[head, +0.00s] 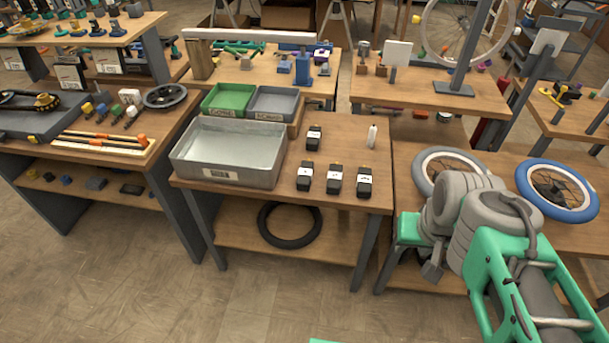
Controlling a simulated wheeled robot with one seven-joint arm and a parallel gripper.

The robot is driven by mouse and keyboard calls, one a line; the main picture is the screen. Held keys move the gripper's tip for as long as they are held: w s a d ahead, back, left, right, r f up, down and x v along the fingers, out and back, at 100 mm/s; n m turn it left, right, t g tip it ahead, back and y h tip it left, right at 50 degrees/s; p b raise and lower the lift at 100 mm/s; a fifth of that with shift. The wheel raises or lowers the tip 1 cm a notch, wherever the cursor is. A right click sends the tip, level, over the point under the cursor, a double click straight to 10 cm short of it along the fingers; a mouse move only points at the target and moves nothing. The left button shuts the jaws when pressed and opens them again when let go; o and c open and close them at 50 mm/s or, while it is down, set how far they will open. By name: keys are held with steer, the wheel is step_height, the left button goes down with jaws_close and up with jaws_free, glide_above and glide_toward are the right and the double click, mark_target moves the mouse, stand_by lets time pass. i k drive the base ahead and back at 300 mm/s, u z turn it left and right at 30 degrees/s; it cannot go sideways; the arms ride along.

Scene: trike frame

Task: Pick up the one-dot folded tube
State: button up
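Several small black folded tubes with white labels stand on the middle table. One is at the back (314,138). Three stand in a front row: a left one (305,177), a middle one (335,180) and a right one (365,182). The dots on their labels are too small to count, so I cannot tell which has one dot. My arm is folded at the right of the view, to the right of the tubes and apart from them. I cannot make out its fingertips clearly, and nothing held shows.
A grey tray (181,164) stands left of the tubes, with green (226,114) and grey-blue (272,116) bins behind. A white bottle (372,136) stands at the back right. A black tyre (290,225) lies on the shelf below.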

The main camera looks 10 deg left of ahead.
mark_target(303, 180)
steer(key=z, duration=0.15)
steer(key=k, duration=0.4)
steer(key=u, duration=1.35)
steer(key=i, duration=0.75)
steer(key=u, duration=0.35)
steer(key=i, duration=1.25)
steer(key=z, duration=0.55)
